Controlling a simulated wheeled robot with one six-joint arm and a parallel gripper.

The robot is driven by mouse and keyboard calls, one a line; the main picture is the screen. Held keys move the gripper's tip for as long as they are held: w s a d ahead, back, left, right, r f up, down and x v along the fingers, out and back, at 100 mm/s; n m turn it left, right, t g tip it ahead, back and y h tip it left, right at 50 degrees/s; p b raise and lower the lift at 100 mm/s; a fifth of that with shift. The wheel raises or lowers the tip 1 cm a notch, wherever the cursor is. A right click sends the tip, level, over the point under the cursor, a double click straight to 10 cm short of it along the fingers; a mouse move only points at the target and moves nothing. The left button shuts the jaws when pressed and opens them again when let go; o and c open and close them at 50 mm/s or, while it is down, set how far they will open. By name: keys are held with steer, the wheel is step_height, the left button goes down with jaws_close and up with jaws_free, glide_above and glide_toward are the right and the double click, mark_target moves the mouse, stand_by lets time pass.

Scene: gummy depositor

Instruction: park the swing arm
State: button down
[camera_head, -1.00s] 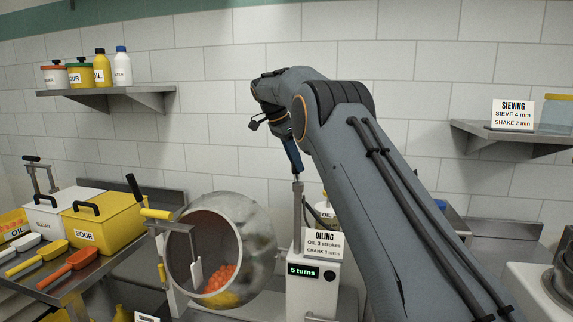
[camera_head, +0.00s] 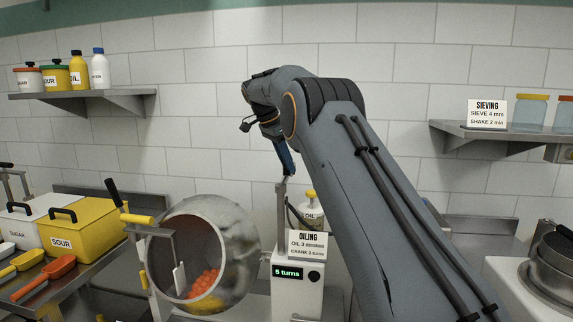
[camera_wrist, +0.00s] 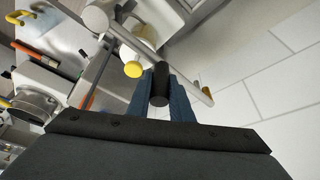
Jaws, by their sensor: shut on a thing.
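My gripper (camera_head: 284,168) is at the top of the grey upright post at the oiling station. In the wrist view its blue fingers (camera_wrist: 160,88) are shut on a black cylindrical grip (camera_wrist: 160,76). A grey metal bar, apparently the swing arm (camera_wrist: 135,43), runs diagonally just beyond the fingers. The grip seems to belong to this bar, but the joint is hidden by the fingers. In the head view the post (camera_head: 282,210) stands upright beside the white oiling unit (camera_head: 299,298), whose display reads 5 turns.
An oil bottle (camera_head: 311,211) with a yellow top stands just right of the post. A round drum (camera_head: 235,255) holding orange pieces is to the left. Yellow and white bins stand farther left. The tiled wall is behind.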

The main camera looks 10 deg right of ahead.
steer(key=c, duration=1.6)
jaws_free()
steer(key=shift+b+v, duration=0.5)
steer(key=shift+v, duration=3.4)
